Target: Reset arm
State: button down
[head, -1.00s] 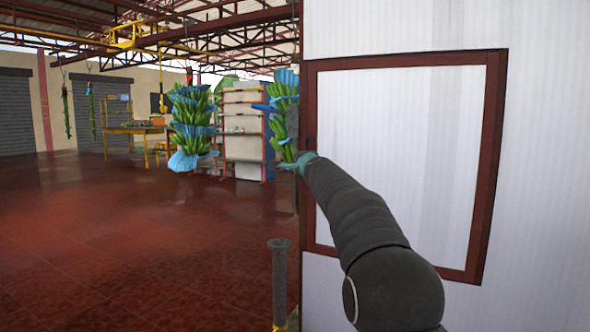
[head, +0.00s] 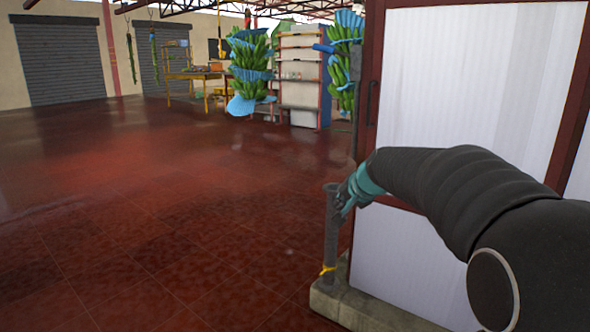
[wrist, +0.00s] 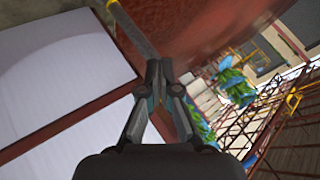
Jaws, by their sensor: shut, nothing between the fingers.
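My gripper (head: 345,203) is at the end of my dark arm, in the right half of the head view. It appears in front of the top of a grey post (head: 330,250); I cannot tell whether it touches the post. In the wrist view my gripper (wrist: 159,68) has its fingertips together with nothing between them. The post (wrist: 134,32) runs beyond the fingertips there.
A white panelled wall with a red-brown frame (head: 368,75) stands close on the right, on a concrete kerb (head: 355,300). Hanging banana bunches (head: 249,65) and a shelf (head: 299,75) are farther back. The red tiled floor (head: 150,220) at left is clear.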

jog(key=s+d+f+n+g+h+p, duration=0.1)
jog(key=s+d+f+n, duration=0.1)
jog(key=s, duration=1.7)
jog(key=s+d+f+n+g+h+p, duration=0.2)
jog(key=s+f+n, duration=0.1)
jog(key=s, duration=1.7)
jog(key=shift+n+p, duration=0.3)
jog(key=shift+n, duration=0.1)
jog(key=shift+s, duration=0.1)
